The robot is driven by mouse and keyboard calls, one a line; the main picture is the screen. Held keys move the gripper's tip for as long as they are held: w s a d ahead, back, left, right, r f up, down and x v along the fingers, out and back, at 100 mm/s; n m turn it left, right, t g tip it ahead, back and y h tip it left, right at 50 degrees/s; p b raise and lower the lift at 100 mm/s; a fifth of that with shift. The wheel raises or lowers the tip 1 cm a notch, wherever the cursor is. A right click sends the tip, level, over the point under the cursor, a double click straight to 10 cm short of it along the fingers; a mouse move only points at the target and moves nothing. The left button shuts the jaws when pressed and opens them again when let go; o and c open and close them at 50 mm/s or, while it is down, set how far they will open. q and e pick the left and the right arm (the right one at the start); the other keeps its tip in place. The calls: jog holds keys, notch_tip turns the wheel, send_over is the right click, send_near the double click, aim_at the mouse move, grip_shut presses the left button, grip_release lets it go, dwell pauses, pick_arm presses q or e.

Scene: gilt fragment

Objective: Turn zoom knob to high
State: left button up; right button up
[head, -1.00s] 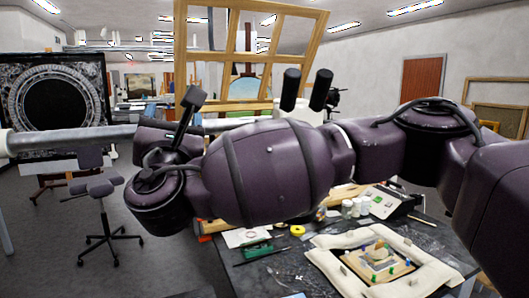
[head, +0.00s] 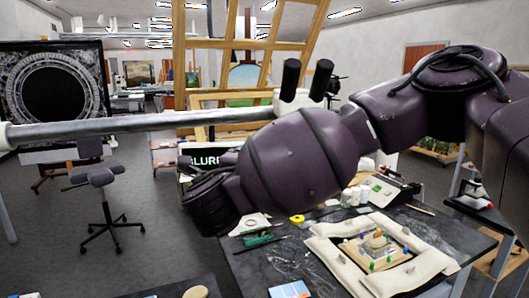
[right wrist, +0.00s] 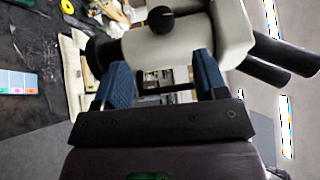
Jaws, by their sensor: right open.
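The microscope (head: 300,97) hangs on a silver boom, its two black eyepieces pointing up in the head view; my right arm hides its lower part. In the right wrist view the white microscope body (right wrist: 190,42) lies just beyond my right gripper (right wrist: 163,82), with a round black knob (right wrist: 160,19) on its side. I cannot read a zoom mark on it. My right gripper's blue fingers are spread, with nothing between them and apart from the knob. In the head view my right arm crosses the middle and its gripper cannot be made out. My left gripper is not in view.
The silver boom (head: 140,123) runs in from the left. Below, a dark table (head: 290,262) bears a framed piece on pale cushions (head: 330,255), a yellow tape roll (head: 297,218), white jars and a grey device (head: 385,190). A stool (head: 103,180) stands at left on open floor.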

pick_arm(q)
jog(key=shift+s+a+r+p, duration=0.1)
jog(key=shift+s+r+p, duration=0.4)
jog(key=shift+p, duration=0.65)
pick_arm(e)
jog(key=x, duration=1)
jog(key=shift+w, duration=0.3)
jog(key=shift+c, duration=0.5)
jog(key=c, duration=0.8)
pick_arm(q)
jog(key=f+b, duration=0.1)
jog(key=b, duration=0.1)
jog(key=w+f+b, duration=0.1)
jog(key=b, duration=0.2)
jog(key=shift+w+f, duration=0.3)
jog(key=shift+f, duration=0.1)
pick_arm(e)
jog(key=m+t+h, duration=0.1)
jog(key=t, duration=0.1)
jog(key=m+t+h, duration=0.1)
jog(key=t, duration=0.1)
jog(key=shift+f+m+t+h, duration=0.3)
jog(key=shift+f+m+t, duration=0.1)
jog(key=o, duration=0.8)
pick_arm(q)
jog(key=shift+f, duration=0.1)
pick_arm(e)
jog(key=shift+o, duration=0.5)
jog(key=shift+w, duration=0.1)
